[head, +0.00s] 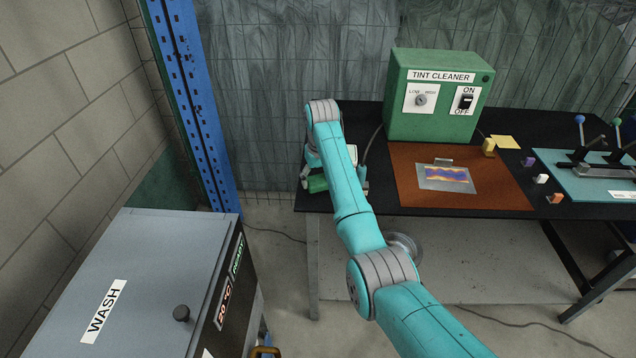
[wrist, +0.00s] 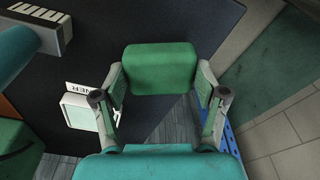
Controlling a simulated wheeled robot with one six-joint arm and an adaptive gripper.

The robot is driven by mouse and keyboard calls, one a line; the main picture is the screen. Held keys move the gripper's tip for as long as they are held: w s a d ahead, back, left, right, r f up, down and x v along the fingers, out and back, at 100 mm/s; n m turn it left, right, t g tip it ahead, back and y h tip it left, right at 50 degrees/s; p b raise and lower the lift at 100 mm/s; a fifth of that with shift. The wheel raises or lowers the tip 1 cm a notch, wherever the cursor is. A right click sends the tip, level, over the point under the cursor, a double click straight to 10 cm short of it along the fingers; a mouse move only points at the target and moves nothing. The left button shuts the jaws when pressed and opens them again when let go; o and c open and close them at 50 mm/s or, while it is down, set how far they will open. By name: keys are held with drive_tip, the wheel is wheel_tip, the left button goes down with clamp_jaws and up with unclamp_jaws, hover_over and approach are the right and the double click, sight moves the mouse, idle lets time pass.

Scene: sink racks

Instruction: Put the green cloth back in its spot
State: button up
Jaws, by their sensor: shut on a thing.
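The green cloth (wrist: 160,68) is a thick, rounded block between the two fingers of my gripper (wrist: 160,76) in the wrist view. The fingers are shut on its left and right sides. In the head view the cloth (head: 317,184) shows low at the left end of the black table, partly covered by my arm. My gripper there is mostly hidden behind my wrist. I cannot tell whether the cloth touches the tabletop. No marked spot for the cloth can be made out.
A pale, green-edged box (wrist: 84,112) with a partly hidden label is left of my gripper. The green TINT CLEANER box (head: 437,95) stands right of my arm, behind a brown mat (head: 405,180). A blue post (head: 205,120) and grey WASH cabinet (head: 150,260) are left.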

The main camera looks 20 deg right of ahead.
drive_tip(key=shift+f, duration=0.75)
drive_tip(key=o, duration=1)
drive_tip(key=shift+f, duration=0.15)
